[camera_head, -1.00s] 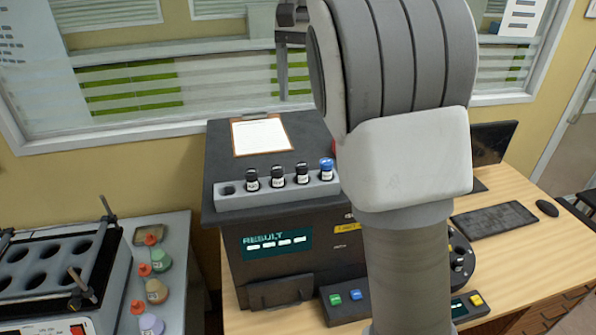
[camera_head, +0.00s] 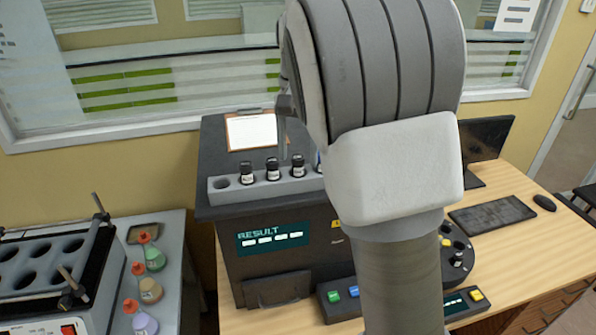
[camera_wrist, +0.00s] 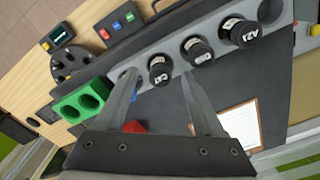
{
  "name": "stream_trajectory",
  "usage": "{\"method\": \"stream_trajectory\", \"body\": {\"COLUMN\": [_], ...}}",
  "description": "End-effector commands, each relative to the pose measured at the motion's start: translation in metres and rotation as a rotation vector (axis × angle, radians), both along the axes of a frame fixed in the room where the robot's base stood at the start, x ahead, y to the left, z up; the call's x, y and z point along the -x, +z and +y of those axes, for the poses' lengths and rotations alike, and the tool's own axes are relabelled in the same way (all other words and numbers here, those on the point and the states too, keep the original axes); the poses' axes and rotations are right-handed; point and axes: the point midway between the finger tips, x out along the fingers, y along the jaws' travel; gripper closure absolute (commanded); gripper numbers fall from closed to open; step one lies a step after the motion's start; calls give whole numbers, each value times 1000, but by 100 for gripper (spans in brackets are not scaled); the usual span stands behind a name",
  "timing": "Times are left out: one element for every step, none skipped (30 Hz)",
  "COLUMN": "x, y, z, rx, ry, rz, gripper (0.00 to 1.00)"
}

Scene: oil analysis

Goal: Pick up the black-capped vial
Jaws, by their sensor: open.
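In the head view a grey rack (camera_head: 225,194) on top of the dark analyser holds three black-capped vials: the left (camera_head: 246,174), the middle (camera_head: 272,169) and the right (camera_head: 298,166). A blue-capped vial (camera_head: 318,160) is mostly hidden by my arm. In the wrist view the black-capped vials show nearest the fingers (camera_wrist: 160,68), in the middle (camera_wrist: 197,50) and farthest right (camera_wrist: 240,30). My gripper (camera_wrist: 160,78) is open and empty, its fingertips on either side of the nearest vial as seen there. Contact cannot be told. In the head view a finger shows just above the rack.
The rack's left hole (camera_head: 221,184) is empty. A clipboard (camera_head: 250,131) lies behind the rack. A green two-hole block (camera_wrist: 82,100) and a red item (camera_wrist: 134,127) show in the wrist view. The analyser (camera_head: 270,215) stands on a wooden desk (camera_head: 520,235).

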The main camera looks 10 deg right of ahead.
Motion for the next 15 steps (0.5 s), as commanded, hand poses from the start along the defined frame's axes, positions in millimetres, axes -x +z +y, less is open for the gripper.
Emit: {"method": "stream_trajectory", "body": {"x": [0,0,0,0,0,0,0,0,0,0,0,0,0,0,0], "y": [-8,-11,-14,-16,-17,-17,-18,-18,-17,-17,-17,-17,-17,-17,-17], "z": [1,1,1,1,1,1,1,1,1,1,1,1,1,1,1], "rx": [0,0,-1,-1,-1,-1,-1,-1,-1,-1,-1,-1,-1,-1,-1], "ry": [1,1,1,1,0,0,0,0,0,0,0,0,0,0,0], "rz": [2,2,1,1,1,-1,-1,-1,-1,-1,-1,-1,-1,-1,-1], "gripper": [30,30,30,30,30,30,30,30,30,30,30,34,39,44,52]}}
